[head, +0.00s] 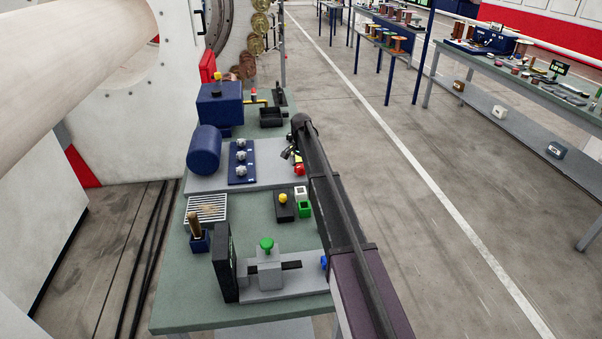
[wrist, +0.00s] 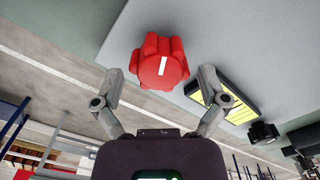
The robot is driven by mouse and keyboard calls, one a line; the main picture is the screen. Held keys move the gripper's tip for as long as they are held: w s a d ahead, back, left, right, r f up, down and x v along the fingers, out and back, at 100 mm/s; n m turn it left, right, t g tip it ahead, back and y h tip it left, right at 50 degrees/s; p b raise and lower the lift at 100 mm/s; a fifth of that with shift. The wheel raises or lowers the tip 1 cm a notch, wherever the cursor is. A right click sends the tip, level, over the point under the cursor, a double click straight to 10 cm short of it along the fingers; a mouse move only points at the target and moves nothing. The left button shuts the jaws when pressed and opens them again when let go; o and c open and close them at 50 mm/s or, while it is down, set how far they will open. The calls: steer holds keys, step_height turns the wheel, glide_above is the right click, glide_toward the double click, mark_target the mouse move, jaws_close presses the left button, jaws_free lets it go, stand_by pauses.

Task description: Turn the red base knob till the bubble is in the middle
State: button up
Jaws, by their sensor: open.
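The red base knob (wrist: 163,62) is lobed, with a white mark on its face. In the wrist view it sits at the upper middle, between and just beyond the fingers of my gripper (wrist: 161,74). The fingers are open, one on each side, with gaps to the knob. A yellow level strip with dark lines (wrist: 238,103) lies right of the knob, partly behind the right finger. I cannot make out a bubble in it. In the head view the red knob (head: 299,170) shows small at the grey plate's right edge, beside my gripper (head: 291,154).
The grey plate (head: 210,183) carries a blue cylinder (head: 204,150) and a blue panel with several pale knobs (head: 241,160). A green-topped fixture (head: 266,262) stands in front on the green bench (head: 178,290). The floor right of the bench is clear.

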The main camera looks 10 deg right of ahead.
steer(key=shift+f+b, duration=0.45)
steer(key=shift+f, duration=0.2)
steer(key=shift+c, duration=0.2)
steer(key=c, duration=1.1)
